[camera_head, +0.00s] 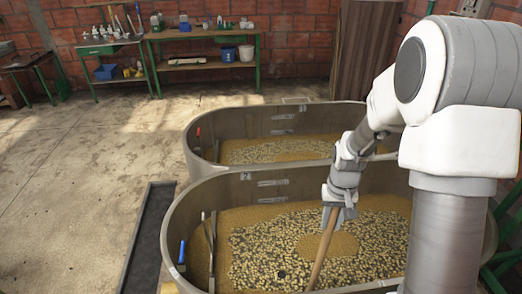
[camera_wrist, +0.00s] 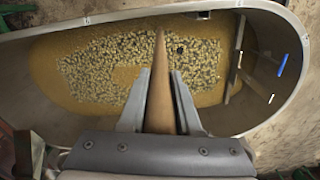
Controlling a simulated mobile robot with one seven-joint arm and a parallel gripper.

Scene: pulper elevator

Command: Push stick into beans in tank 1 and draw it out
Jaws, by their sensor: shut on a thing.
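My gripper (camera_head: 338,208) is shut on a wooden stick (camera_head: 321,252) above the near tank (camera_head: 176,225). The stick slants down and slightly left in the head view. In the wrist view the stick (camera_wrist: 161,95) runs from between my fingers (camera_wrist: 158,76) and tapers away over the beans (camera_wrist: 100,75). The pale beans (camera_head: 262,250) lie in brownish liquid or pulp in the near tank. I cannot tell whether the stick's far end touches or enters them. A small dark spot (camera_head: 282,273) shows among the beans.
A second tank (camera_head: 190,150) with beans stands just behind. A blue-handled tool (camera_head: 182,252) and an upright bar (camera_head: 212,250) are at the near tank's left end. A dark floor channel (camera_head: 146,235) runs left of it. Workbenches (camera_head: 205,33) line the back wall.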

